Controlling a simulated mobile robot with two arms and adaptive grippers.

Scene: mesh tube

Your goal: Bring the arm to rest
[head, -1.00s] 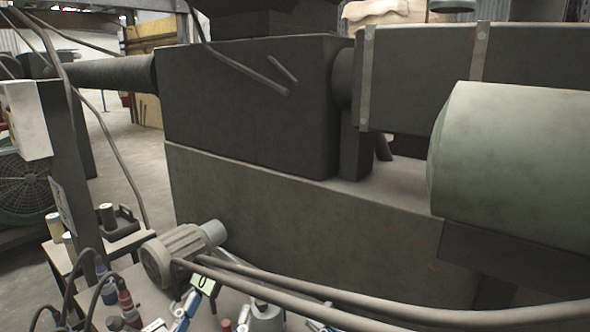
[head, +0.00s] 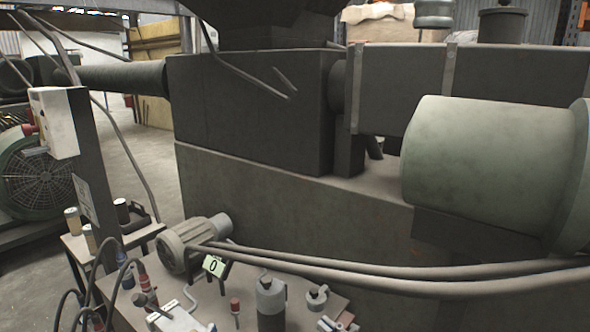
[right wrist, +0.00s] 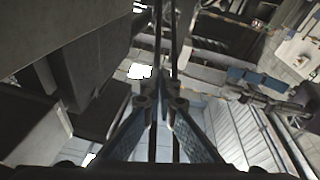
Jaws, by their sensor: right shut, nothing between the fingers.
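My right gripper (right wrist: 163,90) shows in the right wrist view. Its two fingers come up from the bottom edge and meet near the middle, shut with nothing between them. I cannot clearly pick it out among the small parts low in the head view. My left gripper is not in view. The task names no object.
A dark machine block (head: 250,110) and a pale green cylinder (head: 480,155) fill the middle and right. A work table (head: 200,290) in front holds a grey motor (head: 188,246) and a grey bottle (head: 270,300). Open floor (head: 130,145) lies at the left.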

